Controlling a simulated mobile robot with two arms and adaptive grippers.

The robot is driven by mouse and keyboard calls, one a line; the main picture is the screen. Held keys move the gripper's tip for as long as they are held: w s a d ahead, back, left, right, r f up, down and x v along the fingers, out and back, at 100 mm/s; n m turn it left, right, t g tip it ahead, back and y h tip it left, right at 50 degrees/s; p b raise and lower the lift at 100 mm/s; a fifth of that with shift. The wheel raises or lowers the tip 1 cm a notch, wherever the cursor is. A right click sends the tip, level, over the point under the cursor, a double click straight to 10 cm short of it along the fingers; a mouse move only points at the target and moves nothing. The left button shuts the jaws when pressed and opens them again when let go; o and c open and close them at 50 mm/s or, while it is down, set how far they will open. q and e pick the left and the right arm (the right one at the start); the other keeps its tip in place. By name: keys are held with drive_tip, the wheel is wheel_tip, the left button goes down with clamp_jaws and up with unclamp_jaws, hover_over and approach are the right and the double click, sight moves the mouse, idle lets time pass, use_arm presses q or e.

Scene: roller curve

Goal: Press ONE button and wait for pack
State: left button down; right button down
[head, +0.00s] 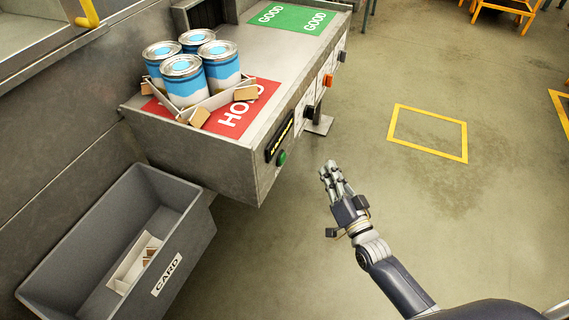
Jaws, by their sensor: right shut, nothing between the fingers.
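A pack of several blue and white cans (222,72) stands in an open card tray on the red HOLD mat (262,90), at the near end of the bench. On the bench's front face are a green button (282,157), a black button (309,112), an orange button (328,80) and a dark button (342,56). My right gripper (329,170) is shut and empty. It hangs in front of the bench, to the right of the green button and apart from it. My left gripper is not in view.
A grey bin labelled CARD (75,235) with card scraps in it stands at the lower left. A green GOOD mat (293,18) lies empty at the bench's far end.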

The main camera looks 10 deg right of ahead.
sight(282, 159)
drive_tip(key=shift+w+a, duration=0.1)
drive_tip(key=w+a+b, duration=0.1)
drive_tip(key=w+a, duration=0.3)
drive_tip(key=a, duration=0.3)
drive_tip(key=shift+w+b, duration=0.3)
drive_tip(key=shift+w, duration=0.1)
drive_tip(key=shift+a, duration=0.15)
idle(1.2)
drive_tip(key=shift+w+a, duration=0.25)
drive_tip(key=shift+a, duration=0.05)
